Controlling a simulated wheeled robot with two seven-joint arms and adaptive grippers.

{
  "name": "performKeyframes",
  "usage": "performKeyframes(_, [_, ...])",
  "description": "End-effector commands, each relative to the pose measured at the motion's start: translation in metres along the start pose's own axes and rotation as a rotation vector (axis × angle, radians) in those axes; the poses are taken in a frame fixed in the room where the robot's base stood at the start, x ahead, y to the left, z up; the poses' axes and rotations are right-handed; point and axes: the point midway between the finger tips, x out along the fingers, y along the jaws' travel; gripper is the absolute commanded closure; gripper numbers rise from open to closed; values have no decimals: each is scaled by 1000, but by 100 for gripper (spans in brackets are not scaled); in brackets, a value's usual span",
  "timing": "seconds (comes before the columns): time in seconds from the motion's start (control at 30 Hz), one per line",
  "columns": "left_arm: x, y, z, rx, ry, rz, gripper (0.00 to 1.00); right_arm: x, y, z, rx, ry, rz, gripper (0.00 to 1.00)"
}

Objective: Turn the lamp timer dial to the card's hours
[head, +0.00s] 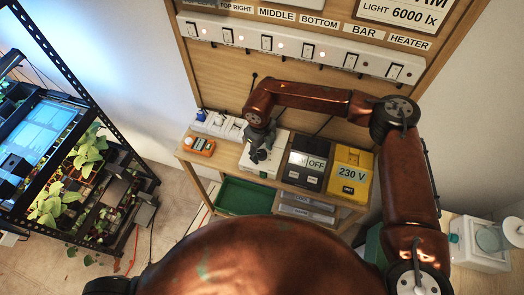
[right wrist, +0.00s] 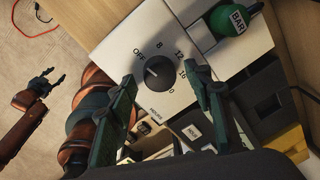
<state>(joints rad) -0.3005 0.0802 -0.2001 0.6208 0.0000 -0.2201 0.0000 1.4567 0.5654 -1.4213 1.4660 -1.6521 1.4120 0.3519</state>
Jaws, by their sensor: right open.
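The lamp timer is a white box (head: 262,166) on the wooden bench, below my right gripper (head: 261,147). In the right wrist view its black dial (right wrist: 158,72) is ringed by OFF, 8, 12, 16 and a partly hidden mark. The dial's pale pointer mark appears to face OFF, though it is small. The right gripper's two fingers (right wrist: 160,76) are open, one on each side of the dial; contact cannot be told. My left gripper (right wrist: 42,84) appears open, far from the timer.
Left of the timer are white plugs (head: 217,124) and an orange meter (head: 199,145). A green BAR plug (right wrist: 228,20) is close to the right finger. A plant rack (head: 115,146) stands left.

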Motion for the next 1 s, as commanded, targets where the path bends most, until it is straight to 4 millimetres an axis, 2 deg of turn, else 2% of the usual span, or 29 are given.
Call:
performKeyframes(0.27, [0, 0, 0, 0, 0, 0, 56, 3, 0, 0, 0, 0, -1, 53])
performKeyframes(0.9, [0, 0, 0, 0, 0, 0, 56, 2, 0, 0, 0, 0, -1, 95])
performKeyframes(1.0, [0, 0, 0, 0, 0, 0, 56, 2, 0, 0, 2, 0, -1, 95])
